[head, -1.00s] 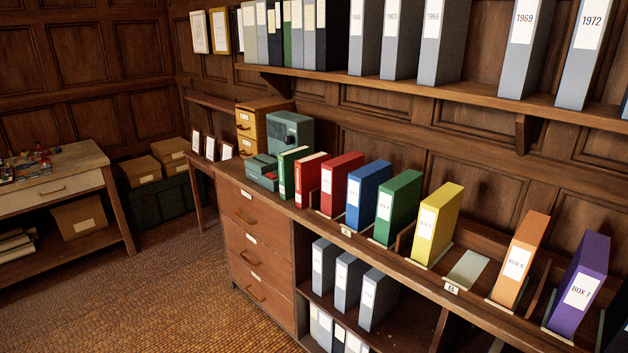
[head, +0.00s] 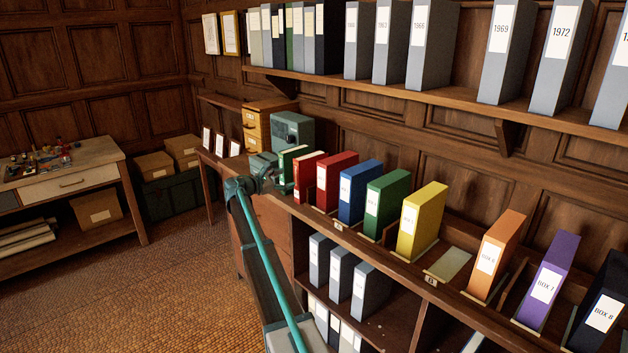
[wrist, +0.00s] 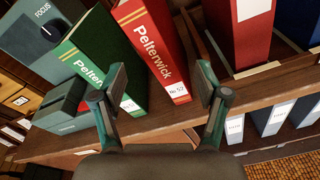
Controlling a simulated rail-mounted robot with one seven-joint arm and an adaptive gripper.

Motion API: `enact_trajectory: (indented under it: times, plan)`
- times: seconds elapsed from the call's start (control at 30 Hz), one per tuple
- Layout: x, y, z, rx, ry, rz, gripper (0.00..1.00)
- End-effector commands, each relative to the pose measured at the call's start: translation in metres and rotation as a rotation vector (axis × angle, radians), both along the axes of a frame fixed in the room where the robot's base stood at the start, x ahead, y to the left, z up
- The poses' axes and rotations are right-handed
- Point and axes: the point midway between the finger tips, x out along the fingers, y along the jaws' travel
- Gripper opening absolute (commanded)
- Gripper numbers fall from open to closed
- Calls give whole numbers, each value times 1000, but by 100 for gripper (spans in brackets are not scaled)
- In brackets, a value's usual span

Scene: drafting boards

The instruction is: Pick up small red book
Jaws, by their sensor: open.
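The small red book (head: 307,172) stands upright on the counter, between the small green book (head: 289,163) and a larger red box file (head: 335,178). In the wrist view the red book (wrist: 150,45) reads "Pelterwick" with a "No. 52" label, and its spine faces me. My gripper (wrist: 160,86) is open and empty, with the red book's spine showing between its fingers. The left finger overlaps the green book (wrist: 97,62) in the picture; the right finger is right of the red book. In the head view my gripper (head: 268,180) is at the counter's front edge, partly hidden.
Blue (head: 357,190), green (head: 384,203) and yellow box files (head: 420,220) stand farther right in slots. A grey-green machine (head: 292,128) stands behind the small books. A wooden divider (wrist: 205,45) rises right of the red book. A shelf (head: 400,92) overhangs the counter.

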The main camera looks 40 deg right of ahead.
Motion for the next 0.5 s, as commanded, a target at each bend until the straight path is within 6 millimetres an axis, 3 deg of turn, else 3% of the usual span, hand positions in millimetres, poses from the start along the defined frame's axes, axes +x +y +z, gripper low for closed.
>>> enact_trajectory:
  times: [0.03, 0.2, 0.37, 0.5]
  plan:
    - [11, -4, 7, -50, 87, 8, 74]
    - [10, -4, 25, -150, 319, 17, 74]
    - [11, -8, 25, -152, 395, 23, 74]
    - [12, -22, 25, -152, 401, 24, 74]
